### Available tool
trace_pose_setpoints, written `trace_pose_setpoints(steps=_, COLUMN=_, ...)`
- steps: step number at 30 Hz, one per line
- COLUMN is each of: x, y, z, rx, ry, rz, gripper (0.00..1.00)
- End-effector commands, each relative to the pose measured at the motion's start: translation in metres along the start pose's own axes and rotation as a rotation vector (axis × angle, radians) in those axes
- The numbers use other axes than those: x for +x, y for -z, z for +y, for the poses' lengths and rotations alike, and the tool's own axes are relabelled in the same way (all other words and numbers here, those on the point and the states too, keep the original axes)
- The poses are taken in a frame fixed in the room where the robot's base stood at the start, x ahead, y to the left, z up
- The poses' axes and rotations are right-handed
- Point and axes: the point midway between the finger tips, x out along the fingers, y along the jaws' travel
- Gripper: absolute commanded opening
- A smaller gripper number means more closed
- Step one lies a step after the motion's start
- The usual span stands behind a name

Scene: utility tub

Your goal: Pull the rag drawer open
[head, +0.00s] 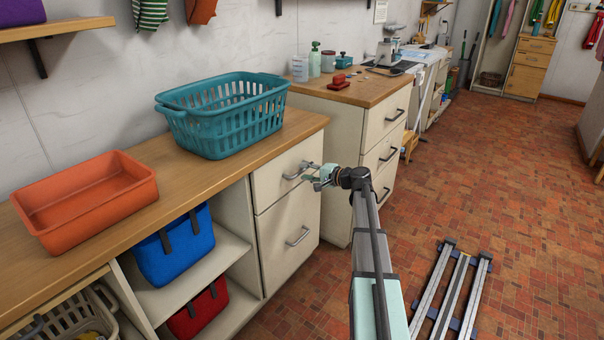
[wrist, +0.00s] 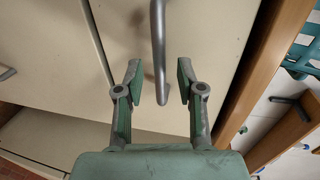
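The upper drawer (head: 279,179) of the cream cabinet beneath the wooden counter is shut. No label marks it as the rag drawer. Its grey bar handle (head: 299,170) also shows in the wrist view (wrist: 158,45). My gripper (head: 312,172) is in front of this drawer, at the right end of the handle. In the wrist view my gripper (wrist: 160,80) is open, with the handle's near end between its two green-padded fingers. A gap shows on each side of the handle. The handle's exact depth between the fingers is hard to tell.
A lower drawer (head: 285,250) sits below, also shut. A teal basket (head: 222,120) and an orange tub (head: 90,195) stand on the counter (head: 160,185). Another drawer cabinet (head: 370,140) stands to the right. The tiled floor (head: 540,210) is mostly clear.

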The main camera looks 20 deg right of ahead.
Motion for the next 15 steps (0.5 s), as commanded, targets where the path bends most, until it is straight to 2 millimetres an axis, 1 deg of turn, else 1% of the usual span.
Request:
trace_pose_setpoints(steps=1, x=0.008, y=0.001, z=0.001, rx=0.000, ry=0.000, rz=-0.002, gripper=0.38)
trace_pose_setpoints(steps=6, x=0.020, y=0.000, z=0.000, rx=0.000, ry=0.000, rz=-0.001, gripper=0.38)
trace_pose_setpoints(steps=15, x=0.023, y=0.000, z=0.000, rx=0.000, ry=0.000, rz=0.000, gripper=0.38)
